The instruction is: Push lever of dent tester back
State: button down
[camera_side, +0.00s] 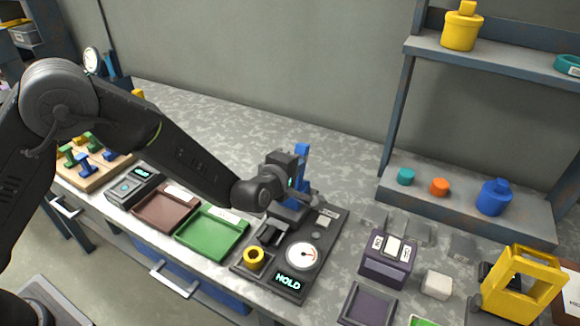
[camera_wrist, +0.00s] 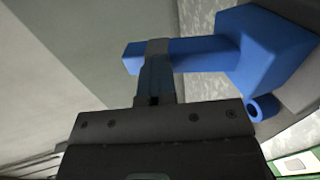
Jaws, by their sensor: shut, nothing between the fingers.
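The dent tester (camera_side: 318,236) is a dark base with a round white dial, a lit HOLD display and a yellow ring. A blue upright part, apparently its lever (camera_side: 302,153), rises at the back. My gripper (camera_side: 304,198) is low over the rear of the tester, beside the blue part, and partly hides it. In the wrist view the shut, empty fingers of my gripper (camera_wrist: 158,47) overlap a blue bar (camera_wrist: 205,54) that runs into a larger blue block (camera_wrist: 268,48). The fingertips look against the bar, but I cannot tell whether they touch.
A green tray (camera_side: 212,234) and a brown tray (camera_side: 165,207) lie left of the tester. A dark purple block (camera_side: 386,268) and a yellow frame (camera_side: 521,286) stand to the right. A shelf (camera_side: 466,208) stands behind. The grey bench behind my arm is clear.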

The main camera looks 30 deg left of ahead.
jog(key=shift+w+a+r, duration=0.1)
jog(key=shift+w+a, duration=0.1)
jog(key=shift+w, duration=0.1)
jog(key=r+v, duration=0.1)
jog(key=v, duration=1.2)
jog(key=s+a+r+m+g+h, duration=0.35)
jog(key=s+a+r+m, duration=0.4)
jog(key=r+m, duration=0.25)
jog(key=s+a+m+g+y, duration=0.1)
jog(key=s+a+m, duration=0.3)
jog(key=s, duration=0.4)
jog(key=s+a+m+g+y, duration=0.2)
jog(key=s+a+m+g, duration=0.1)
jog(key=s, duration=0.5)
jog(key=a+r+g, duration=0.1)
jog(key=a, duration=0.1)
jog(key=shift+a+m+g, duration=0.35)
jog(key=shift+m, duration=0.05)
